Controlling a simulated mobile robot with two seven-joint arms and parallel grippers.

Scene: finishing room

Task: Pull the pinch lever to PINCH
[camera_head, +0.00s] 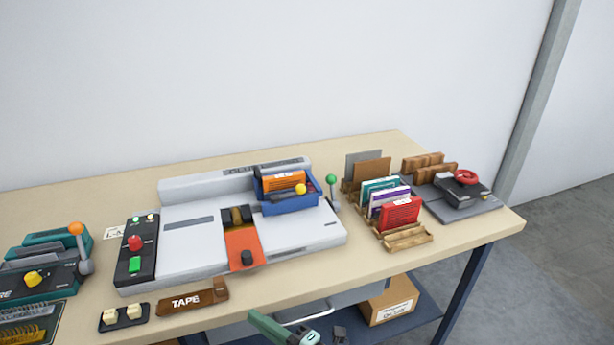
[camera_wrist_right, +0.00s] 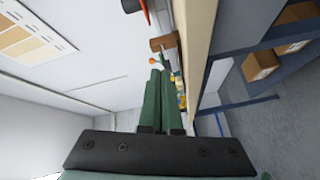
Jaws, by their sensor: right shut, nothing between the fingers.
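Two ball-topped levers show in the head view. A lever with a green ball (camera_head: 331,181) stands upright at the right end of the grey-white binding machine (camera_head: 190,240). A lever with an orange ball (camera_head: 76,229) stands at the right side of the teal machine (camera_head: 38,262) at the left. I cannot read a PINCH mark on either. My right gripper (camera_head: 255,317) is green and low in front of the table edge, apart from both levers. In the right wrist view its fingers (camera_wrist_right: 158,72) are together and empty. My left gripper is not in view.
A blue tray (camera_head: 290,205) with an orange pack sits on the machine. A control box (camera_head: 137,268), a TAPE holder (camera_head: 195,297) and a wooden rack (camera_head: 409,238) with colored booklets stand on the table (camera_head: 380,280). A carton (camera_head: 390,300) is on the shelf below.

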